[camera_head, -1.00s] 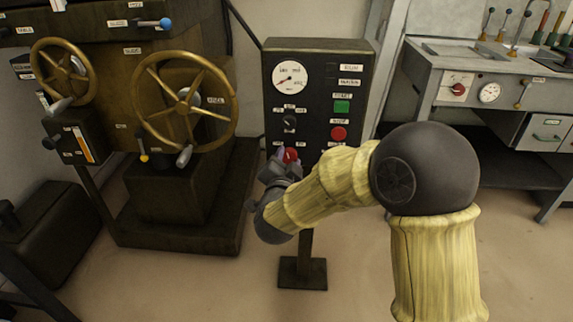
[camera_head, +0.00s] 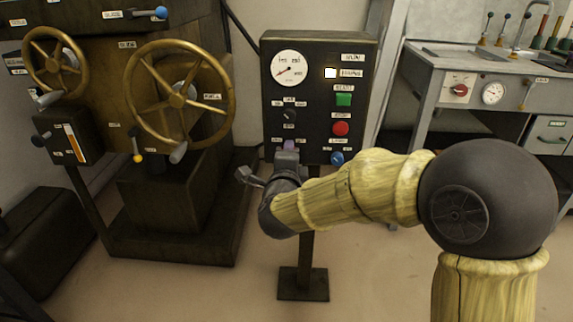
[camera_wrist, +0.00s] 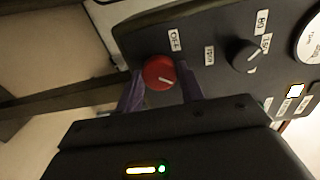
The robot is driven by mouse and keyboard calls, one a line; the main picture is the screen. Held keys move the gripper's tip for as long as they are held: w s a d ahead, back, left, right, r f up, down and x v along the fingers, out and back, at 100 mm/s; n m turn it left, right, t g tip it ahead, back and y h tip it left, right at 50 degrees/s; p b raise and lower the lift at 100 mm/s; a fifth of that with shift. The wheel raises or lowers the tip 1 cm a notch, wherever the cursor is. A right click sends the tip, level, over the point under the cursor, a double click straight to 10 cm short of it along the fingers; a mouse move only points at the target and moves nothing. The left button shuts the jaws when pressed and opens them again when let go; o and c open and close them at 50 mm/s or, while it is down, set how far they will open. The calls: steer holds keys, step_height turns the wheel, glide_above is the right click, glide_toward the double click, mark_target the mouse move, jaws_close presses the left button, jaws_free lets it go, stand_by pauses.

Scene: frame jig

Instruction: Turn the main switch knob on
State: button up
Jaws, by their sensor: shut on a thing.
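The main switch knob is a red round knob (camera_wrist: 159,70) on the dark control panel (camera_head: 317,99). In the wrist view its white pointer line aims to the lower right, away from the OFF label above it. My gripper (camera_wrist: 160,88) is shut on the knob, with one purple finger on each side of it. In the head view my gripper (camera_head: 289,150) is at the panel's lower left and hides the knob. A small lamp (camera_head: 330,73) on the panel is lit white, and it also glows in the wrist view (camera_wrist: 295,90).
A black selector knob (camera_head: 289,115) sits just above my gripper. A green button (camera_head: 344,99), a red button (camera_head: 341,129) and a blue knob (camera_head: 337,158) are to its right. A brass handwheel (camera_head: 178,94) stands to the left. A grey bench (camera_head: 480,92) is at right.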

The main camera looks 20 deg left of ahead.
steer(key=shift+f+m+b, duration=0.15)
steer(key=shift+m+b, duration=0.15)
steer(key=shift+m, duration=0.2)
steer(key=o, duration=1)
steer(key=p+v, duration=0.5)
steer(key=v, duration=1.2)
steer(key=shift+s+d, duration=0.2)
